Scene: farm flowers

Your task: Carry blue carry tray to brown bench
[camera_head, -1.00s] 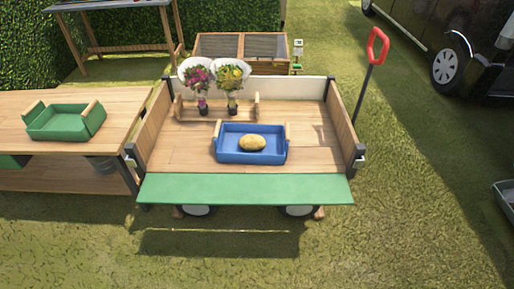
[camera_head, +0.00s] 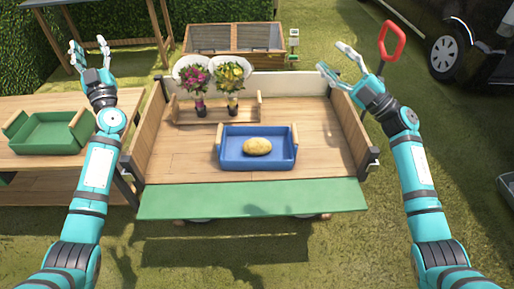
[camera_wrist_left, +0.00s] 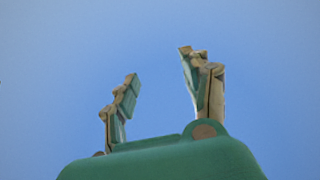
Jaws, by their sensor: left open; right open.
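The blue carry tray (camera_head: 257,163) sits on the wooden bed of a cart, with a light wooden handle at each end. A potato (camera_head: 257,146) lies in it. A brown wooden bench (camera_head: 140,98) stands to the left of the cart. My left gripper (camera_head: 87,50) is open and empty, raised high at the left, far from the tray. The left wrist view shows its two spread fingers (camera_wrist_left: 160,95) against plain blue sky. My right gripper (camera_head: 332,58) is open and empty, raised above the cart's right side, apart from the tray.
A green tray (camera_head: 47,146) sits on the bench. Two potted bouquets (camera_head: 195,78) (camera_head: 232,80) stand in a wooden rack behind the blue tray. The cart has side walls and a lowered green tailgate (camera_head: 250,198). A red handle (camera_head: 391,40) rises at its right. Grass lies in front.

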